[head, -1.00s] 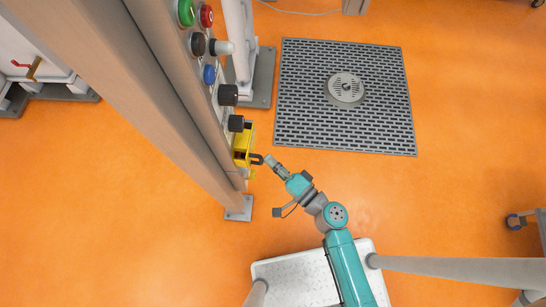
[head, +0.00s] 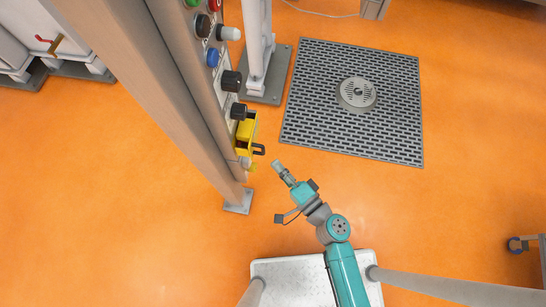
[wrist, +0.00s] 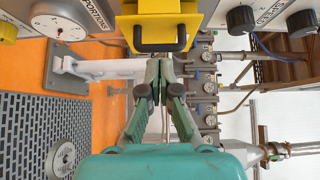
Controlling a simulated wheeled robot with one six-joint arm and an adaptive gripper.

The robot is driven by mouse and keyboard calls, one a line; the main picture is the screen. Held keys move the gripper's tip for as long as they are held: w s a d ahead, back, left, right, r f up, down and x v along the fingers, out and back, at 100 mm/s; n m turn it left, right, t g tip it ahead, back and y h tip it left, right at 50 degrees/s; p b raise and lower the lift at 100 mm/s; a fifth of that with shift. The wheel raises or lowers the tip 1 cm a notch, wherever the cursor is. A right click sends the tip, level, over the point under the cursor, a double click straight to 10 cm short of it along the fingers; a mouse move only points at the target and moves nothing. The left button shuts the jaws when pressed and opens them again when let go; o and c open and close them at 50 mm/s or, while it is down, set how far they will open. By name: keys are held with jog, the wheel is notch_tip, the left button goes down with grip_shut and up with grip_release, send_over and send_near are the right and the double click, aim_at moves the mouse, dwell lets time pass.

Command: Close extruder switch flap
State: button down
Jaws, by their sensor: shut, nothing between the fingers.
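The yellow extruder switch flap (head: 246,132) sits low on the grey control column in the head view. Its black handle (head: 259,149) sticks out to the right. In the wrist view the yellow housing (wrist: 160,22) is at the top centre, with the handle (wrist: 160,47) across its front. The flap's exact angle is hard to tell. My gripper (head: 277,164) is right of and slightly below the handle in the head view, with a gap of orange floor between them. In the wrist view my gripper (wrist: 158,68) is shut and empty, pointing at the area just below the handle.
Black knobs (head: 231,80) and coloured buttons line the column above the flap. The column's foot plate (head: 238,201) stands on the orange floor. A grey floor grate (head: 310,135) lies to the right.

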jog(key=s+a, duration=0.1)
jog(key=s, duration=0.2)
jog(key=s+a, duration=0.1)
jog(key=s, duration=0.1)
jog(key=shift+s+a, duration=0.15)
jog(key=shift+a, duration=0.15)
